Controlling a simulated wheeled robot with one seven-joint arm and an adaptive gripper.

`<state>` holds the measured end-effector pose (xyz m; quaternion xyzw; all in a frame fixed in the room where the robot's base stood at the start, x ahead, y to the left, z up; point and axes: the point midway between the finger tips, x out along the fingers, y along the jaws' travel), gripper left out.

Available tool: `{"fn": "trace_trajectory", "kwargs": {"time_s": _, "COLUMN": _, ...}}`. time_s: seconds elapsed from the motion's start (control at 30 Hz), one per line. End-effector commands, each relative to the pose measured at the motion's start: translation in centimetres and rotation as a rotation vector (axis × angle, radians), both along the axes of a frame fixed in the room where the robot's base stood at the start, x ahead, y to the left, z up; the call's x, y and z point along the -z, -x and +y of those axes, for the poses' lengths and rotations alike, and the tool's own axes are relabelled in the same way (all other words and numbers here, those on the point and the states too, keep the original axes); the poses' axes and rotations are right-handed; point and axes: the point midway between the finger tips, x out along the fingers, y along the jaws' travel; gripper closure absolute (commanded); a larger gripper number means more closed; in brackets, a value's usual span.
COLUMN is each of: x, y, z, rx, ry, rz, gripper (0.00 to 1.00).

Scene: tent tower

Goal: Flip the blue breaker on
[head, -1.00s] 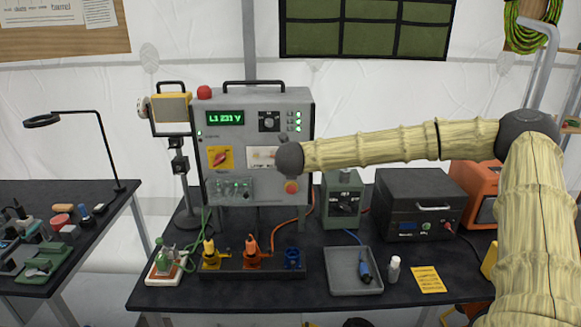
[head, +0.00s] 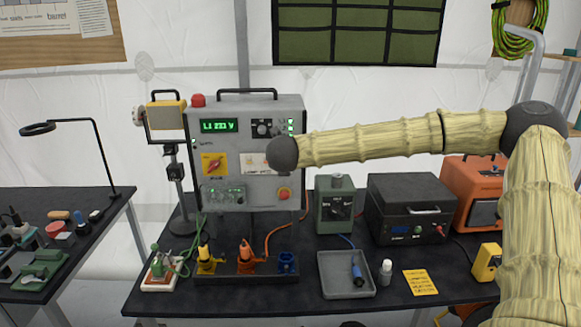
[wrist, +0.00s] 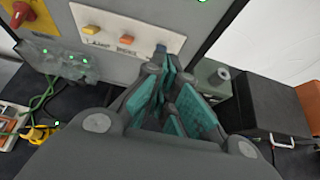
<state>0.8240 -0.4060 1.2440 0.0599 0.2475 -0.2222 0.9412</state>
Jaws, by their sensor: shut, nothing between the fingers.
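The grey power cabinet (head: 249,112) stands on the black table. Its white breaker plate, with lettering, shows in the wrist view (wrist: 113,24). On that plate the dark blue breaker (wrist: 161,48) sits at the right end, beside the orange breaker (wrist: 127,39) and yellow breaker (wrist: 91,30). I cannot tell its position. My gripper (wrist: 163,80) has its teal-padded fingers together and empty. The tips are just below the blue breaker in the wrist view; I cannot tell whether they touch it. In the head view my wrist hides the gripper and the blue breaker.
A red rotary switch (head: 213,165) and a round red button (head: 284,194) are on the cabinet face. Plugs (head: 246,254) stand in front of it. A grey tray (head: 333,290), green box (head: 330,213) and black case (head: 417,229) lie to the right.

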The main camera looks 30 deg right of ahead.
Motion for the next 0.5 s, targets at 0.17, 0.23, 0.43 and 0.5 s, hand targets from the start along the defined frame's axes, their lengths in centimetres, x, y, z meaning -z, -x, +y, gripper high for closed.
{"fn": "trace_trajectory", "kwargs": {"time_s": 0.17, "x": -1.4, "y": 1.0, "z": 1.0, "rx": -0.005, "ry": -0.002, "rz": 0.005, "gripper": 1.00}}
{"fn": "trace_trajectory", "kwargs": {"time_s": 0.23, "x": -1.7, "y": 1.3, "z": 0.9, "rx": -0.003, "ry": -0.002, "rz": 0.005, "gripper": 1.00}}
{"fn": "trace_trajectory", "kwargs": {"time_s": 0.43, "x": -1.7, "y": 1.5, "z": 0.8, "rx": 0.000, "ry": -0.002, "rz": 0.007, "gripper": 1.00}}
{"fn": "trace_trajectory", "kwargs": {"time_s": 0.5, "x": -1.7, "y": 1.5, "z": 0.8, "rx": 0.000, "ry": -0.002, "rz": 0.007, "gripper": 1.00}}
